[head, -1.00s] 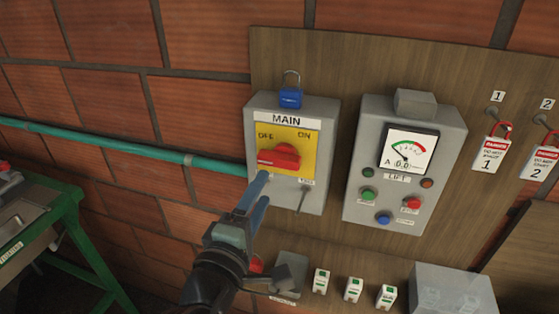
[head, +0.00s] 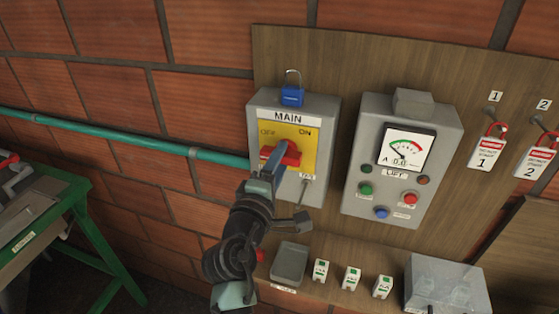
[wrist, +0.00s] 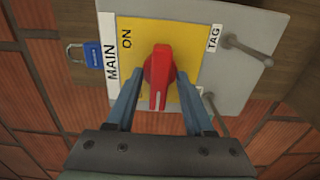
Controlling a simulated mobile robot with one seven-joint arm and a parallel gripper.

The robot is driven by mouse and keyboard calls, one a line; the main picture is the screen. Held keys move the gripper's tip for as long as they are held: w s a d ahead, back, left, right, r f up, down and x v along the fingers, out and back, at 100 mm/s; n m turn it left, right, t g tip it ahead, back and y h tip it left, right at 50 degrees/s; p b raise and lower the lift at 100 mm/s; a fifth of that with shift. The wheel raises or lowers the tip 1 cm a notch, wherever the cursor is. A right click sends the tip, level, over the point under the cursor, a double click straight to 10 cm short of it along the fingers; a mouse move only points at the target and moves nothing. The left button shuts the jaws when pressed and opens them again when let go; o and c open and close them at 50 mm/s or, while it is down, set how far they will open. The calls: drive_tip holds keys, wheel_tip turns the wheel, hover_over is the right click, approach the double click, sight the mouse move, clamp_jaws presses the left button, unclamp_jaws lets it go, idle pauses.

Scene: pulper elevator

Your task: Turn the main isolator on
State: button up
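The main isolator (head: 322,168) is a grey box with a yellow plate and a red rotary handle (head: 289,157). OFF is printed at upper left of the plate and ON at upper right. The handle lies roughly level across the plate. In the wrist view the handle (wrist: 161,68) points down, away from the ON label. My gripper (head: 268,162) is at the handle, its fingers hiding part of it. In the wrist view my gripper (wrist: 160,84) is open, with one finger on each side of the handle; I cannot tell whether they touch it.
Two red-and-white tags (head: 487,152) hang farther right. A shelf below holds a grey tray (head: 290,262) and several small white blocks. A teal pipe (head: 120,141) runs left.

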clamp_jaws()
drive_tip(key=shift+f+m+b, duration=0.15)
drive_tip(key=shift+m+b, duration=0.15)
drive_tip(key=shift+b, duration=0.15)
drive_tip(key=m+b, duration=0.3)
drive_tip(key=b, duration=0.1)
drive_tip(key=shift+f+m, duration=0.15)
drive_tip(key=shift+m, duration=0.15)
drive_tip(key=m+b, duration=0.5)
drive_tip(key=b, duration=0.1)
drive_tip(key=m+b, duration=0.4)
drive_tip(key=shift+m+b, duration=0.35)
drive_tip(key=shift+m, duration=0.05)
drive_tip(key=shift+r+m+b, duration=0.2)
drive_tip(key=shift+m+b, duration=1.3)
drive_tip(key=shift+m, duration=0.4)
drive_tip(key=shift+o, duration=0.8)
unclamp_jaws()
drive_tip(key=shift+r, duration=0.1)
